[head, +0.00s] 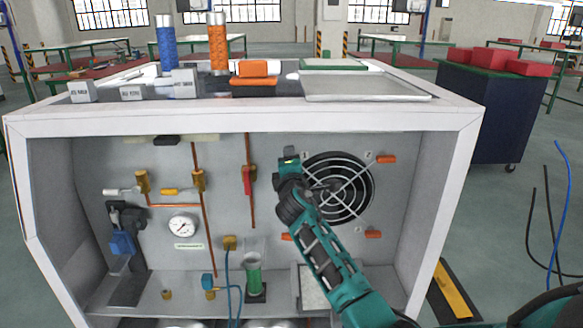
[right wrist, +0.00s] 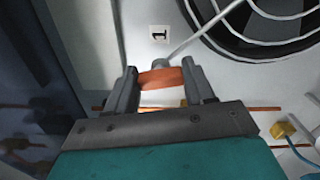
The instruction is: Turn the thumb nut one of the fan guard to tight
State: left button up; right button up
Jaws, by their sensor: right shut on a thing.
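The round black fan with its wire fan guard (head: 345,190) is on the grey back panel, right of centre. My right gripper (head: 288,168) is at the guard's upper left corner and hides that corner's thumb nut in the head view. In the right wrist view, my right gripper (right wrist: 162,82) is shut on the orange thumb nut one (right wrist: 160,77), one finger on each side of it. A label reading 1 (right wrist: 159,32) is beside it. Other orange thumb nuts show at the upper right (head: 386,159), lower right (head: 373,234) and lower left (head: 287,236). My left gripper is out of view.
The white cabinet frame (head: 250,119) surrounds the panel. Left of the fan are copper pipes with a red-handled valve (head: 247,180), yellow valves (head: 198,181) and a gauge (head: 183,226). A green cylinder (head: 254,275) stands on the cabinet floor below.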

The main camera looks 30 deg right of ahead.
jog(key=shift+f+m+b, duration=0.1)
jog(key=shift+m+b, duration=0.25)
jog(key=shift+m, duration=0.75)
jog(key=o, duration=1)
jog(key=shift+o, duration=0.2)
